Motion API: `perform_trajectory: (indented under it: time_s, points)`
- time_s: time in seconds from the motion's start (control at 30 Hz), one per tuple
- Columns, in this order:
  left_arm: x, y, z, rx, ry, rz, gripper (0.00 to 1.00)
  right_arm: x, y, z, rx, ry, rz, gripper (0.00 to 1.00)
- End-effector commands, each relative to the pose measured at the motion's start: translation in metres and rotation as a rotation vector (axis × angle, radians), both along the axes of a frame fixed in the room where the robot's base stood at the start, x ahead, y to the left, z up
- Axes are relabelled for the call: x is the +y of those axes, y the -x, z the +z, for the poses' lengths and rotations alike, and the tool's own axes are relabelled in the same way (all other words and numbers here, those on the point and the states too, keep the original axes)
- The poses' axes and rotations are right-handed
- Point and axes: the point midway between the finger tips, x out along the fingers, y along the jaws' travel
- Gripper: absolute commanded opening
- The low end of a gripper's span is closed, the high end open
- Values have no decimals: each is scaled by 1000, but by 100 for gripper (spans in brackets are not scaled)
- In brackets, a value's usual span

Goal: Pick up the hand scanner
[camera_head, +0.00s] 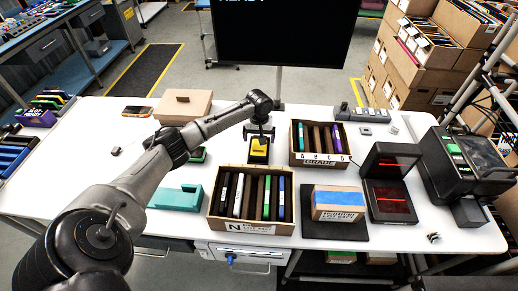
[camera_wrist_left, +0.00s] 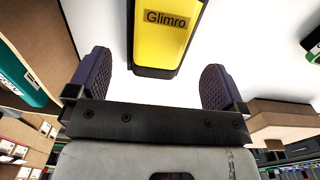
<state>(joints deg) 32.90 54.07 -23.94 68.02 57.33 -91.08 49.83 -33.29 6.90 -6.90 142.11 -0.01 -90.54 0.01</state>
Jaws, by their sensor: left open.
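A yellow and black device, seemingly the hand scanner (camera_head: 259,148), lies on the white table behind the middle carton. In the left wrist view, the scanner (camera_wrist_left: 163,32) shows a yellow face with a "Glimro" label and black edges. My left gripper (camera_head: 259,132) is at the scanner's far end in the head view. In the wrist view, the two purple fingers of this gripper (camera_wrist_left: 156,66) stand wide apart, one on each side of the scanner's near end, with gaps on both sides. Nothing is held. My right gripper is not in view.
A carton of upright cases (camera_head: 251,228) stands in front of the scanner, and a "GRADE" carton (camera_head: 319,162) stands to its right. A teal block (camera_head: 176,197) lies left. A closed tan box (camera_head: 183,106) and a dark monitor (camera_head: 283,35) are behind.

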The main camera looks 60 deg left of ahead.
Motion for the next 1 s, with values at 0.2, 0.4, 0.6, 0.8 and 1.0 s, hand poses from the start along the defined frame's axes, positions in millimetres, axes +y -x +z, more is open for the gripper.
perform_trajectory:
  time_s: [0.2, 0.4, 0.6, 0.8, 1.0]
  points:
    - [-2, 2, -31, 3, 1, 0, 98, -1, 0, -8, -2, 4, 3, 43]
    - [-1, 2, -45, 2, 0, 0, 98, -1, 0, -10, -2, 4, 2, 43]
    - [-1, 2, -44, 2, 0, 0, 95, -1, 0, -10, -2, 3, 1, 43]
    - [-1, 2, -44, 1, 0, 0, 76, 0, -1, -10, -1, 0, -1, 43]
    - [-1, 2, -44, 1, -1, 0, 57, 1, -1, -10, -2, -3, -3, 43]
